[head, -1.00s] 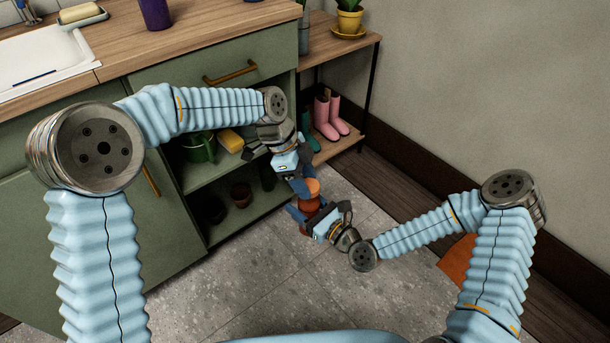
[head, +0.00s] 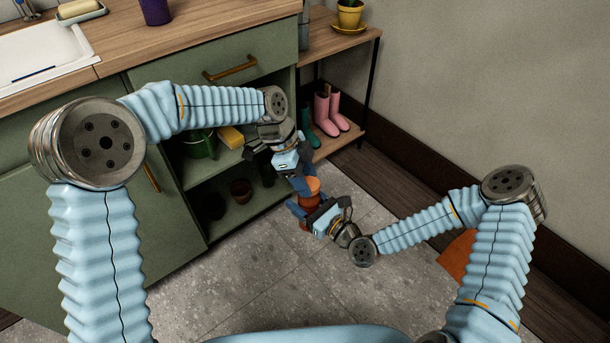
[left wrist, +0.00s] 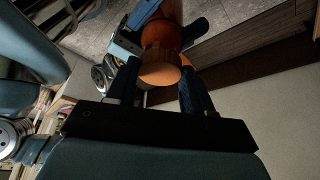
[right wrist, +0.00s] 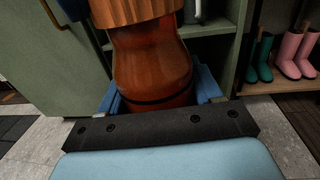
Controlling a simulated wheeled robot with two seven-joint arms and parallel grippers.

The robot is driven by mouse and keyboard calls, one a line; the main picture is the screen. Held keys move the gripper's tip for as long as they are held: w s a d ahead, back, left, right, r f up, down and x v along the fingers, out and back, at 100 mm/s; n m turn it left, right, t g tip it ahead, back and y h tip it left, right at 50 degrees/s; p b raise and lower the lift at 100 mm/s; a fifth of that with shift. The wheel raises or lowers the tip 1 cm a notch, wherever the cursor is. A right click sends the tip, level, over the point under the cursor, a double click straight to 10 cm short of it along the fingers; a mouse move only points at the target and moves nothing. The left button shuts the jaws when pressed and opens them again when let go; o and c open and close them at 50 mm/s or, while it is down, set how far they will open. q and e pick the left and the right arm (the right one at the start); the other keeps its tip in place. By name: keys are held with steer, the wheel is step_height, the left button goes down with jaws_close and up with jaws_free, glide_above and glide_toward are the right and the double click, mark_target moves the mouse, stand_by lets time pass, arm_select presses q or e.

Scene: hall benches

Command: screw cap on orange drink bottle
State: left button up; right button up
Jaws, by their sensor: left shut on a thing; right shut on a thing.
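The orange-brown drink bottle (head: 309,204) is held upright above the floor in front of the shelves. It fills the middle of the right wrist view (right wrist: 150,68). A lighter orange ribbed cap (right wrist: 138,10) sits at its mouth, and shows in the left wrist view (left wrist: 160,73). I cannot tell how tightly it is seated. My left gripper (head: 307,186) is shut on the cap from above, one finger on each side. My right gripper (head: 305,212) is shut around the bottle's body. The fingers hide parts of both.
A green cabinet (head: 166,228) with open shelves stands at left, close to my left forearm. A wooden rack (head: 336,146) holds pink boots (head: 327,112) and green boots. An orange mat (head: 457,258) lies by the wall. The tiled floor (head: 265,285) in front is clear.

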arm_select(q)
steer(key=shift+f, duration=0.1)
steer(key=m, duration=0.1)
steer(key=m+g, duration=0.1)
steer(key=m, duration=0.1)
steer(key=shift+w+d+f+m+y, duration=0.1)
steer(key=shift+w+d+m+y, duration=0.05)
steer(key=shift+w+m+y, duration=0.2)
steer(key=m, duration=0.1)
steer(key=m+g+y, duration=0.1)
steer(key=m, duration=0.1)
steer(key=shift+d+m, duration=0.2)
steer(key=shift+m, duration=0.05)
steer(key=m, duration=0.1)
steer(key=m+y, duration=0.1)
steer(key=m+g, duration=0.1)
steer(key=m, duration=0.1)
steer(key=shift+d+y, duration=0.25)
steer(key=m+y, duration=0.1)
steer(key=m, duration=0.2)
steer(key=m+y, duration=0.1)
steer(key=m, duration=0.2)
steer(key=shift+d, duration=0.2)
steer(key=m+y, duration=0.1)
steer(key=m, duration=0.1)
steer(key=m+t+y, duration=0.1)
steer(key=m, duration=0.2)
steer(key=shift+s+m, duration=0.1)
steer(key=shift+m, duration=0.2)
steer(key=o, duration=1)
